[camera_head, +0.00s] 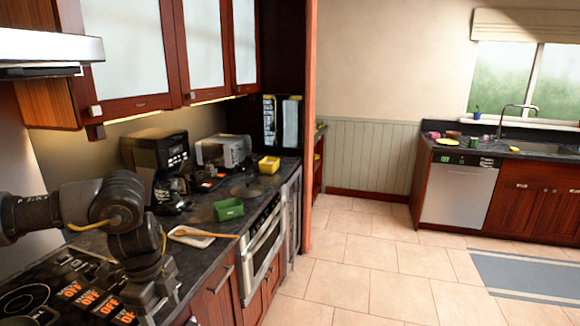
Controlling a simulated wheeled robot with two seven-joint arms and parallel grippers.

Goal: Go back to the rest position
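My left arm comes in from the left over the counter. My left gripper (150,298) hangs low over the front edge of the counter, beside the stove. Its fingers are dark and small here, so I cannot tell whether they are open or shut, and I see nothing clearly held. My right gripper is not in view. The microwave drawer (262,246) is in the cabinet front under the counter and looks closed.
The counter (205,262) holds a coffee maker (160,165), toaster oven (224,152), green container (229,209), yellow container (269,165), and a tray (190,238) with a wooden spoon. Upper cabinets and a range hood (45,50) hang above.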

